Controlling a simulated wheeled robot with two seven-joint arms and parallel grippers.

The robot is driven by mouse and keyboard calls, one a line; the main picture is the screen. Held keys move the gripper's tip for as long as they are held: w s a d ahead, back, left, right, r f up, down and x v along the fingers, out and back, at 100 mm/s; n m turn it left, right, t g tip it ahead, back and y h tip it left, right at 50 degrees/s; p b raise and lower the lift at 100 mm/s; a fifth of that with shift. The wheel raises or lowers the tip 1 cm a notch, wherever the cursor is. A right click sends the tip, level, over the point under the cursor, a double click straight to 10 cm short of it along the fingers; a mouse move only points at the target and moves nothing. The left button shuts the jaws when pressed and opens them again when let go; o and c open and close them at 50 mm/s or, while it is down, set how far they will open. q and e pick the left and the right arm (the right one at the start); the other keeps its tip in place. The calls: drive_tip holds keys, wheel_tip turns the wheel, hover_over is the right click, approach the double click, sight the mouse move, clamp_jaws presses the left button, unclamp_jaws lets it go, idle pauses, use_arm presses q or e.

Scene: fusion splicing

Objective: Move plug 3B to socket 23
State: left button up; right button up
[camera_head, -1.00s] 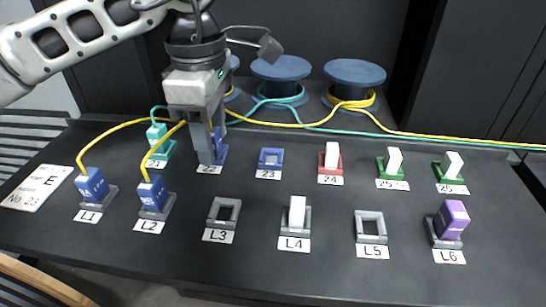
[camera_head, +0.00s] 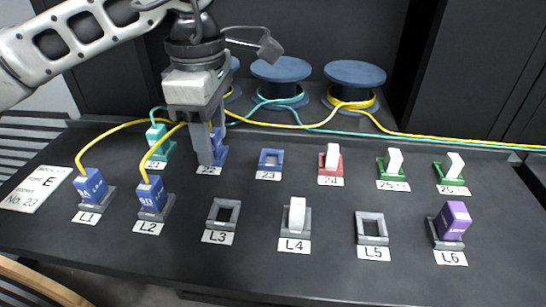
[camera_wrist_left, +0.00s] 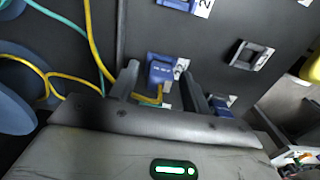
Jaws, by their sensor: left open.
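My left gripper (camera_head: 211,150) is over socket 22, pointing down, with its fingers open. A blue plug with a yellow cable (camera_wrist_left: 160,74) stands in socket 22 between the fingers in the left wrist view; in the head view the fingers partly hide it. Two more blue plugs with yellow cables stand at L1 (camera_head: 91,184) and L2 (camera_head: 152,193). The print on the plugs is too small to read surely, so I cannot tell which is 3B. Socket 23 (camera_head: 271,158) is a blue frame, empty, to the right of socket 22. My right gripper is not in view.
A teal plug (camera_head: 157,137) stands in socket 21. L3 (camera_head: 224,213) and L5 (camera_head: 370,226) are empty grey sockets. White plugs stand at L4 (camera_head: 297,212), 24 (camera_head: 333,156) and two green sockets; a purple plug (camera_head: 453,219) stands at L6. Cable spools (camera_head: 281,70) stand behind.

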sight(211, 132)
use_arm(q)
clamp_jaws()
drive_tip(key=shift+r, duration=0.1)
drive_tip(key=shift+r+p, duration=0.45)
drive_tip(key=shift+r, duration=0.1)
drive_tip(key=shift+r+p, duration=0.6)
drive_tip(key=shift+r, duration=0.2)
drive_tip(key=shift+r+p, duration=1.05)
drive_tip(key=shift+r, duration=0.55)
